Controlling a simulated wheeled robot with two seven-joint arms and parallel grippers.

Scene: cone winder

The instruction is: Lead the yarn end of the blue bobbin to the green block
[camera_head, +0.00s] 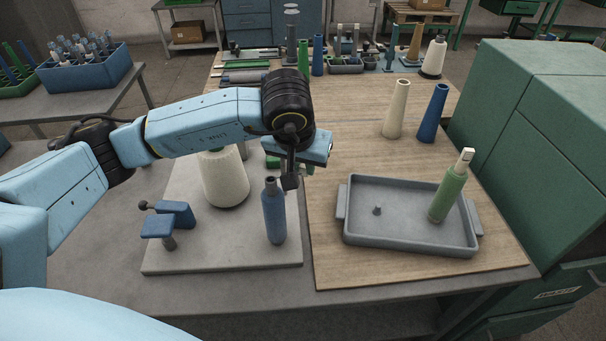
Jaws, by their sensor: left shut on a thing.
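The blue bobbin (274,216) stands upright near the front right of the grey board. My left gripper (290,183) points down just right of the bobbin's top, its fingers shut on what appears to be the yarn end. The yarn itself is too fine to make out. A green part (272,161), likely the green block, shows behind the gripper and is mostly hidden by it. My right gripper is not in view.
A cream yarn cone (225,178) and a blue clamp-like block (177,213) stand on the grey board (222,256). To the right, a grey tray (400,238) holds a green bobbin (447,194). Cream (396,110) and blue (433,115) cones stand behind it. A green cabinet (540,130) bounds the right.

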